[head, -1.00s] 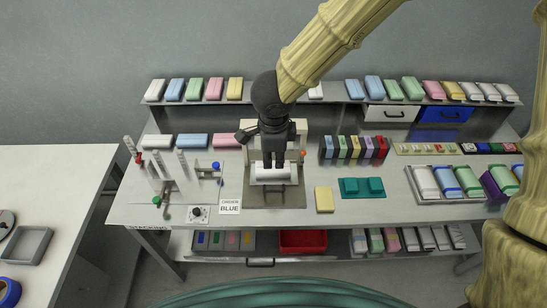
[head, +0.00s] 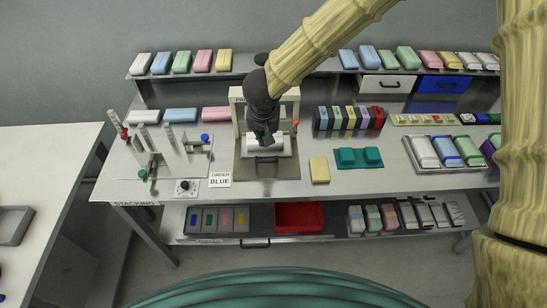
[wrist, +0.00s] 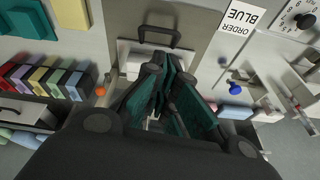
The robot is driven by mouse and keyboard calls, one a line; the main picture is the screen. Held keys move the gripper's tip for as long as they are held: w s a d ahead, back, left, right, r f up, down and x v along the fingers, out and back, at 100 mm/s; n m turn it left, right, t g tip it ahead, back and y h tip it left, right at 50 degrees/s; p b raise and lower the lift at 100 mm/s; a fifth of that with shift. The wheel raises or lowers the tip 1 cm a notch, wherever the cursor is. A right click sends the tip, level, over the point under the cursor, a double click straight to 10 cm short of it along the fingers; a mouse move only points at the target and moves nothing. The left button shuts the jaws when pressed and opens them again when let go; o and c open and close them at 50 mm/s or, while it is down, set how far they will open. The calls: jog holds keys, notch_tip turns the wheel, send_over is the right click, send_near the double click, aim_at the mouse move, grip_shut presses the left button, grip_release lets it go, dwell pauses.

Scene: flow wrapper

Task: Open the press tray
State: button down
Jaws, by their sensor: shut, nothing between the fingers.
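The press (head: 238,97) is a pale frame on the worktable, and it also shows partly in the wrist view. My gripper (head: 266,142) is shut and empty, over the white block and behind the handle. In the wrist view my gripper (wrist: 162,108) is apart from the handle and hides part of the block.
An orange-red knob (head: 296,122) is on the press's right side. A yellow block (head: 319,169) and a teal fixture (head: 358,158) lie to the right. The ORDER BLUE card (head: 220,179) and a stacking station with upright posts (head: 170,140) are to the left.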

jog(key=f+n, duration=0.2)
jog(key=p, duration=0.1)
send_near(265, 150)
jog(key=shift+s+f, duration=0.3)
jog(key=shift+f, duration=0.4)
jog(key=shift+s+f, duration=0.35)
jog(key=shift+f, duration=0.35)
jog(key=shift+s+f, duration=0.3)
jog(key=shift+f, duration=0.4)
